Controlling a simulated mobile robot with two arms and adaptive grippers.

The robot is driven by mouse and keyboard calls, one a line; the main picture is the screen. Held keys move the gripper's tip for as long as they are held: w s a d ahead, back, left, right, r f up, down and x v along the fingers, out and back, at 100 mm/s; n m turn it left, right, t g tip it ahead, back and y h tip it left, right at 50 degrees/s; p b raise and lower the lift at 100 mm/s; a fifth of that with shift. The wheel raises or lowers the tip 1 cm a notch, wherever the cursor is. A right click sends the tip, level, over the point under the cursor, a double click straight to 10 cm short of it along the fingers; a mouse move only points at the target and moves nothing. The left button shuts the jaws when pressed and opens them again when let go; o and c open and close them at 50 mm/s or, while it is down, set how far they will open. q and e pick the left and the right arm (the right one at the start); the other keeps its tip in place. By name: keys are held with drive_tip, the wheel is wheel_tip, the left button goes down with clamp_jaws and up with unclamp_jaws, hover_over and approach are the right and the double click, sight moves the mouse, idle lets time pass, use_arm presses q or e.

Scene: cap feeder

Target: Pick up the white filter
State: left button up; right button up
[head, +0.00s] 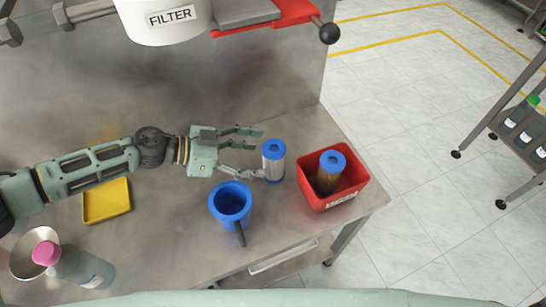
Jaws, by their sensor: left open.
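The white filter (273,163) is a white cylinder with a blue top ring, standing upright on the metal table. My left gripper (262,154) reaches in from the left and is open. Its fingertips are close to the filter's left side; one finger lies toward the far side and the other near the filter's lower left. I cannot tell whether they touch it. My right gripper is not in view.
A red bin (346,194) right of the filter holds a brown filter with a blue top (330,171). A blue pitcher (230,203) stands nearer. A yellow tray (106,201), metal bowl (25,262) and pink-capped bottle (84,267) are left. A white housing labelled FILTER (165,30) hangs above.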

sight(273, 158)
use_arm(q)
drive_tip(key=x, duration=0.5)
drive_tip(key=shift+w+d+f+p, duration=0.1)
drive_tip(key=shift+d+f+p, duration=0.15)
drive_tip(key=shift+f+p, duration=0.15)
drive_tip(key=shift+r, duration=0.1)
drive_tip(key=c, duration=1.3)
